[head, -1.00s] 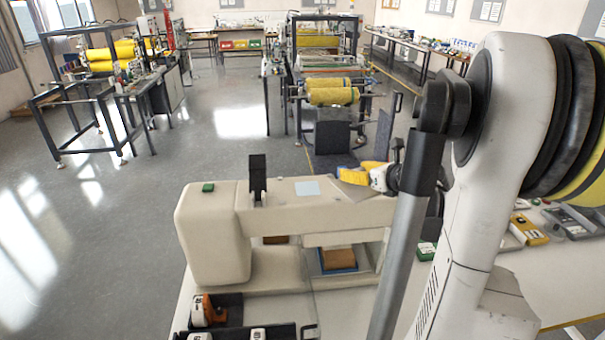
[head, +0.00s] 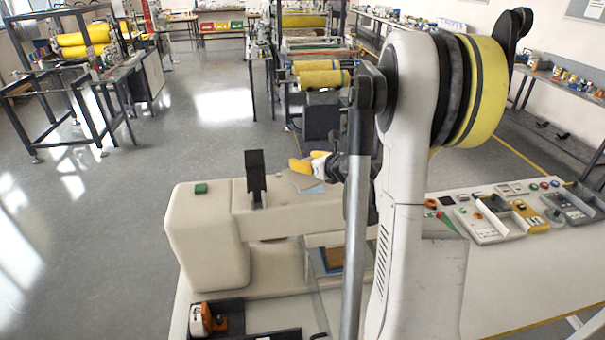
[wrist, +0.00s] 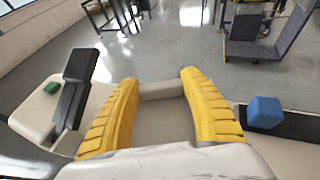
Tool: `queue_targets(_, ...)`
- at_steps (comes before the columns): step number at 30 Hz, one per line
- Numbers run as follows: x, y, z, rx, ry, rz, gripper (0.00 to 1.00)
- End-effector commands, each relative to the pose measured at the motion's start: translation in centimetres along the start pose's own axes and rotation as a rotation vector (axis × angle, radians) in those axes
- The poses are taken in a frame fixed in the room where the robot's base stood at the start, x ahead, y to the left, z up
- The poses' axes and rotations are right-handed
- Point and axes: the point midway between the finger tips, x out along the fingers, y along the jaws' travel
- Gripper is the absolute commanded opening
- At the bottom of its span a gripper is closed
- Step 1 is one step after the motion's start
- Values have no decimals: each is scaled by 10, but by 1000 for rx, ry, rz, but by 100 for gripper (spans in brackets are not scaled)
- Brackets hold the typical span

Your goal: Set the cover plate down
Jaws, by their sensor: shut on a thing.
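The cover plate (head: 302,182) looks like a thin grey-beige piece under my gripper's yellow fingers in the head view. My gripper (head: 304,165) is shut on it, just above the top arm of the beige machine (head: 205,240). In the wrist view the fingers of my gripper (wrist: 160,85) stand apart on both sides of a grey-beige surface, which seems to be the plate (wrist: 165,122). Its near part is hidden by my wrist. I cannot tell whether the plate touches the machine. A light blue patch (head: 313,189) lies on the machine top beside it.
A black upright part (head: 256,175) and a green button (head: 201,188) stand on the machine's left. A blue block (wrist: 265,112) is at the right in the wrist view. Trays with devices (head: 485,226) lie on the white bench at right. An orange-and-white tool (head: 206,320) lies at front left.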

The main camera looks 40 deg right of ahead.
Motion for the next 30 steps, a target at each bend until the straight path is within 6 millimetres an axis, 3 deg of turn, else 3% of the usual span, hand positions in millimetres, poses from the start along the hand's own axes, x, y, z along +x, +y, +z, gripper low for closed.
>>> queue_targets(5, 11, 5, -8, 1, 0, 0, 14)
queue_targets(12, 23, 5, -38, 1, -1, -1, 14)
queue_targets(24, 25, 5, -43, 1, 0, 0, 14)
queue_targets(25, 25, 5, -43, 1, 0, 0, 58)
queue_targets(27, 24, 5, -42, 1, 0, 0, 73)
queue_targets(30, 24, 5, -42, 1, 0, 0, 73)
